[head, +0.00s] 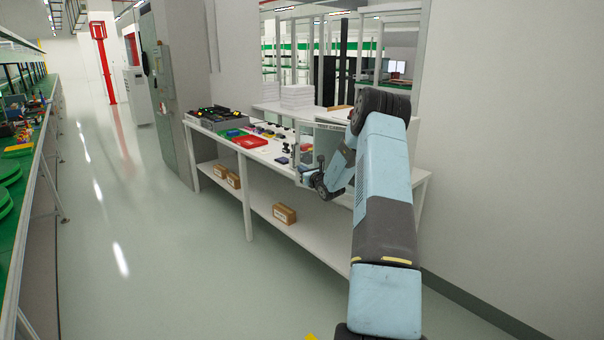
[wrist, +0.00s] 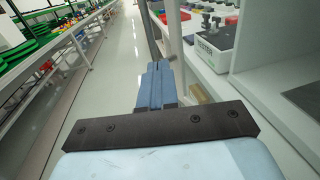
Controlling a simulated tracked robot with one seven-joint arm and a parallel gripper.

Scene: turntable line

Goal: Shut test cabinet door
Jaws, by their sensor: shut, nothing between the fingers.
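The test cabinet (head: 331,126) is a pale box with a lettered top edge, standing at the near right end of the white bench. My arm covers much of it in the head view. A pale upright panel (head: 297,152) at its left front looks like its door, standing open. In the wrist view a pale upright edge (wrist: 174,28) with a grey bar beside it, probably the door and its handle, rises just beyond my gripper (wrist: 157,68). The blue fingers are together and empty, very close to this edge; I cannot tell whether they touch it.
The white bench (head: 262,150) carries a red tray (head: 250,142) and small parts. Cardboard boxes (head: 284,213) lie on its lower shelf. The aisle floor (head: 150,240) at left is clear, with a green-topped line beyond.

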